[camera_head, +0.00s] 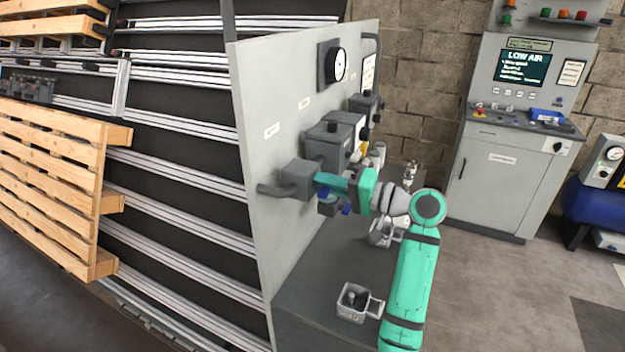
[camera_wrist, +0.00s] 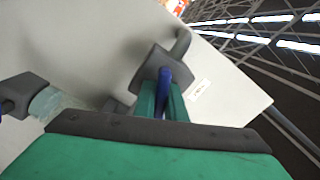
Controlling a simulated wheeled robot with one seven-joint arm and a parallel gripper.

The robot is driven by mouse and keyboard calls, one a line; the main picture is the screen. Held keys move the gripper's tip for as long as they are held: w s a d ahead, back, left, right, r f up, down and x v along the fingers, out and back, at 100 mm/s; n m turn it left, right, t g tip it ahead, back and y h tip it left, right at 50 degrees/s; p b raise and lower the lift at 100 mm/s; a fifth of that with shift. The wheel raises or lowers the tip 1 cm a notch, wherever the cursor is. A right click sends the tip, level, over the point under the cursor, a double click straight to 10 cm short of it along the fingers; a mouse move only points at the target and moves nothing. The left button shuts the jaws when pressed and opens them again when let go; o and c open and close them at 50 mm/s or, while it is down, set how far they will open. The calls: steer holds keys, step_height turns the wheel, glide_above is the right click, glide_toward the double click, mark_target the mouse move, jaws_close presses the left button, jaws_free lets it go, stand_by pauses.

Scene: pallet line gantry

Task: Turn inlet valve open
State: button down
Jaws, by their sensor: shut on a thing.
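The inlet valve is a grey block (camera_head: 298,179) on the side of the light grey panel, with a pipe bending out of its left side. In the wrist view its grey body (camera_wrist: 160,64) is straight ahead, with a narrow blue handle (camera_wrist: 163,90) standing out from it. My gripper (camera_head: 322,180) reaches the valve from the right, and it also shows in the wrist view (camera_wrist: 163,98). Its green fingers are shut on the blue handle, one on each side. I cannot tell the handle's open or shut mark.
Grey units (camera_head: 328,142) and a round gauge (camera_head: 336,64) sit on the panel close above my gripper. A clear bowl (camera_wrist: 50,103) hangs beside it. A metal cup (camera_head: 352,301) stands on the dark bench below. A control cabinet (camera_head: 512,150) reading "LOW AIR" stands behind.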

steer(key=shift+d+f+m, duration=0.15)
steer(key=shift+m, duration=2.45)
steer(key=c, duration=1.8)
jaws_free()
steer(key=v, duration=1)
steer(key=shift+s+d+f, duration=0.1)
steer(key=shift+s+d, duration=0.05)
steer(key=shift+d, duration=0.2)
